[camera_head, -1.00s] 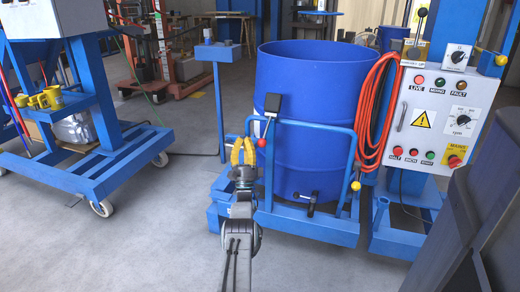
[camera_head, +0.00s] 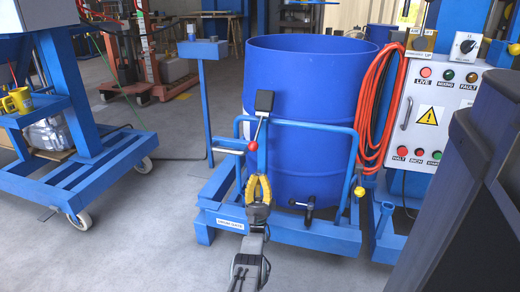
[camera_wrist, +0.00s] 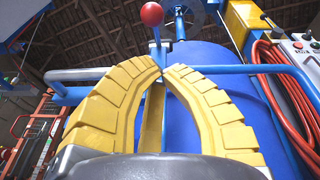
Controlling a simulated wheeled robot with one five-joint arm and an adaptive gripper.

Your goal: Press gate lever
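The gate lever is a thin rod with a red ball (camera_head: 253,146) at its lower end and a black block (camera_head: 265,101) at its top. It stands at the left side of the blue tubular gate (camera_head: 310,126) in front of the blue drum (camera_head: 305,80). My gripper (camera_head: 258,177), with yellow ribbed fingers, appears just below the red ball in the head view, apart from it. In the wrist view, the fingertips (camera_wrist: 165,69) come together with nothing held between them. The red ball (camera_wrist: 152,13) shows above the tips there.
Orange hose (camera_head: 378,115) hangs right of the drum, beside a control panel (camera_head: 430,112). A dark bin-like body (camera_head: 470,200) fills the right foreground. A blue wheeled frame (camera_head: 85,180) stands at left. Grey floor (camera_head: 150,235) between is clear.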

